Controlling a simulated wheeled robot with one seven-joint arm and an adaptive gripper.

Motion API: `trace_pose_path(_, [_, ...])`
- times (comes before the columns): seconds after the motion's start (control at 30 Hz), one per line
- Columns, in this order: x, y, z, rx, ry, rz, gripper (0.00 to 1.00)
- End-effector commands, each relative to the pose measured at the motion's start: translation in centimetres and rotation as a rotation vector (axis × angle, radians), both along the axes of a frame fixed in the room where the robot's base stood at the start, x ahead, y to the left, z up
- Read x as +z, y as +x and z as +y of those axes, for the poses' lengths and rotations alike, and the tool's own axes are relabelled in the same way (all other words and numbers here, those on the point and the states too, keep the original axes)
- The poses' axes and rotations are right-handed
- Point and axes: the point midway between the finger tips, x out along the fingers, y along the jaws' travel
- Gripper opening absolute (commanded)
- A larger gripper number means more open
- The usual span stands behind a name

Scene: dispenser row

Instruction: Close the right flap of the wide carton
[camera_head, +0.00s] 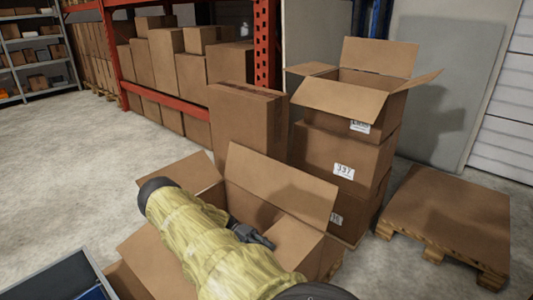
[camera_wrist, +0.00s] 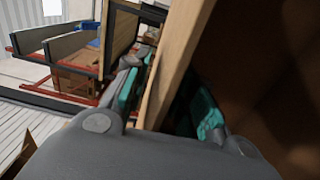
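The wide open carton (camera_head: 255,207) stands in the foreground of the head view, partly hidden behind my arm. Its large far-right flap (camera_head: 283,185) stands up and leans outward. Another flap (camera_head: 182,175) spreads out at the far left, and a brown panel (camera_head: 297,243) shows at the right. My gripper (camera_head: 262,240) is over the carton's opening, below the large flap. In the wrist view, my gripper (camera_wrist: 168,100) has its teal-padded fingers apart, with a cardboard edge (camera_wrist: 178,62) between them. Which panel this edge belongs to is unclear.
A stack of cartons with an open one on top (camera_head: 345,97) stands close behind at the right. A tall closed carton (camera_head: 245,125) is behind the wide carton. A wooden pallet (camera_head: 450,215) lies at the right. The floor at the left (camera_head: 70,165) is clear.

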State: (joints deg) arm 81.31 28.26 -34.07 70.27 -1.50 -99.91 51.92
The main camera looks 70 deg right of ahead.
Motion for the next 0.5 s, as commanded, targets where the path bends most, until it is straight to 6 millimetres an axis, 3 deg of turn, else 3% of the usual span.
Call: trace_pose_path(0.5, [-0.2,5.7,-2.3,-0.001,0.0,0.0,0.26])
